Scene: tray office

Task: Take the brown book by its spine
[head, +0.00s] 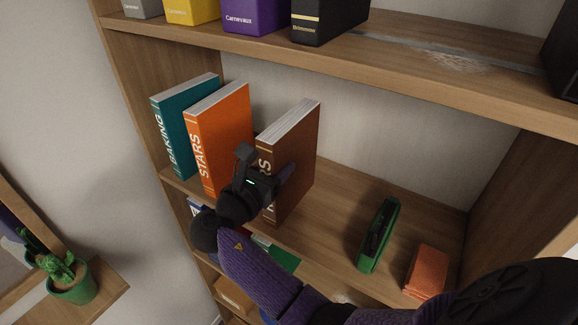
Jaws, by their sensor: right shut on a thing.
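The brown book (298,152) stands upright on the middle shelf, with its spine toward me and pale pages on top. My right gripper (268,168) is at its spine, with one finger on each side, shut on the book. The gripper and wrist hide much of the spine and its lettering. The right arm reaches in from the lower right. My left gripper is not in view.
An orange book (222,125) and a teal book (178,115) stand just left of the brown book. A green stapler (378,236) and an orange block (426,270) lie to the right. The upper shelf (400,75) overhangs, holding several boxes. A potted plant (72,284) stands lower left.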

